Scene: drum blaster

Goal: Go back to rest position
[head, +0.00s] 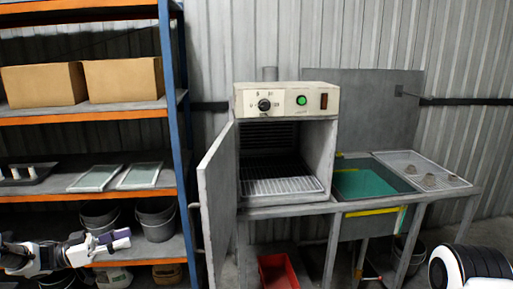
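My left gripper (122,239) is at the lower left, in front of the bottom of the shelf unit. It points right, with light purple and dark parts at its end; it is too small to tell whether its fingers are apart or closed. A white and black part of my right arm shows at the lower right corner; my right gripper is out of view. The oven-like cabinet (286,100) in the middle has its door (216,200) swung open to the left, and a wire rack (280,187) inside.
The shelf unit (172,90) at left holds cardboard boxes (122,80), flat framed panels (140,175) and buckets (157,220). A sink with a green bottom (368,182) and a tray with small grey pieces (425,167) are right of the cabinet. A red bin (278,272) stands below.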

